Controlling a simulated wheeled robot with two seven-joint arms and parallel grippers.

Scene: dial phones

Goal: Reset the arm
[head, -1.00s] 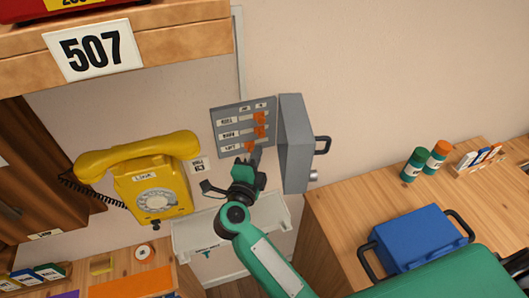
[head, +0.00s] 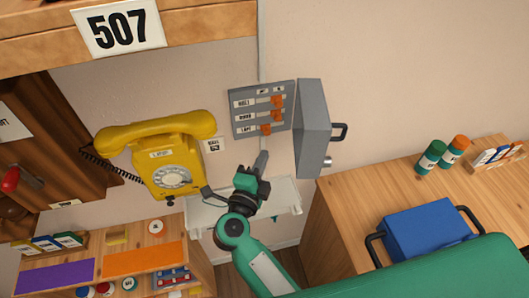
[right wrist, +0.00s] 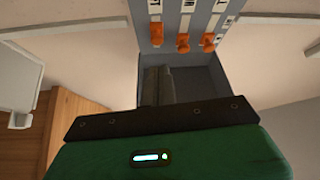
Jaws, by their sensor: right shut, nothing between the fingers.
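My right gripper (head: 262,160) is shut and empty, just below a grey wall switch box (head: 287,95). The box has three orange switches (head: 277,101) in a column with white labels, and its grey door (head: 313,125) stands open to the right. The fingertips look apart from the lowest switch. In the right wrist view the closed fingers (right wrist: 158,86) point toward the box, with the orange switches (right wrist: 183,42) beyond them. My left gripper is not in view.
A yellow dial phone (head: 172,160) is on the wall to the left. A white wall shelf (head: 215,215) is below the gripper. A blue case (head: 425,232) and two bottles (head: 431,156) stand on the wooden counter (head: 345,205) at right. A 507 sign (head: 121,27) is upper left.

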